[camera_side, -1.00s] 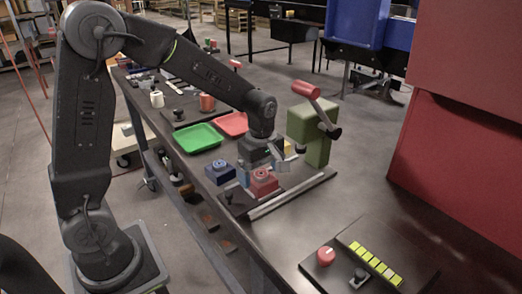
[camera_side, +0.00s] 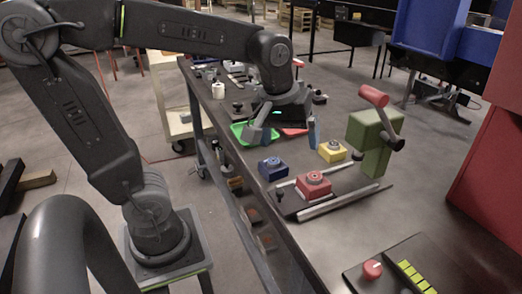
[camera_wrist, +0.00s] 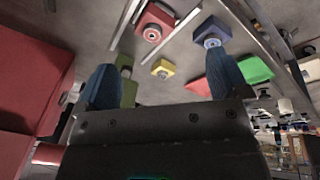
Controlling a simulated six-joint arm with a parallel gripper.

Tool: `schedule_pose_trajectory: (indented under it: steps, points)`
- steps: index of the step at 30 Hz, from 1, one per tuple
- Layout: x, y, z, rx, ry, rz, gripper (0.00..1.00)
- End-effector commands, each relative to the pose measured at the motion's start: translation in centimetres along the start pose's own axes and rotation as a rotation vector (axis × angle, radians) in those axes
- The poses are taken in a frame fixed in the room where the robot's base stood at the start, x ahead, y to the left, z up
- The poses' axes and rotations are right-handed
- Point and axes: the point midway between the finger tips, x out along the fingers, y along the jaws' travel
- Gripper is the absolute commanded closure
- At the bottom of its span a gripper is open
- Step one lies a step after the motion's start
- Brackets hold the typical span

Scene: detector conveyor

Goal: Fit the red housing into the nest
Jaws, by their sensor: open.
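The red housing (camera_side: 313,185), a square block with a round grey top fitting, sits between two pale rails (camera_side: 345,201) on a dark base; it also shows in the wrist view (camera_wrist: 155,22). The nest is not clearly visible apart from this base, and how deep the housing sits cannot be told. My gripper (camera_side: 285,132) is open and empty, above and behind the housing, apart from it. Its two blue-grey fingers show in the wrist view (camera_wrist: 164,82). A blue housing (camera_side: 272,168) and a yellow housing (camera_side: 332,151) stand nearby.
A green press (camera_side: 372,140) with a red-handled lever stands right of the housings. Green (camera_side: 241,133) and red (camera_side: 294,131) trays lie behind my gripper.

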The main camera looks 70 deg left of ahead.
Motion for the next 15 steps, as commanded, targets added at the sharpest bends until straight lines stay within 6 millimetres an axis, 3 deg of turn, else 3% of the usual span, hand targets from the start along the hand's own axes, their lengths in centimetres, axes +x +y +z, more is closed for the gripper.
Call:
schedule_pose_trajectory:
  steps: [1,6,10,15]
  points:
    - [-0.7,-1.0,1.4,0.131,0.038,0.034,0.07]
    - [-1.1,-3.6,4.8,0.529,0.149,0.090,0.07]
    - [-0.9,-4.6,6.1,0.706,0.206,0.103,0.07]
    - [-0.8,-5.0,6.6,0.780,0.228,0.104,0.07]
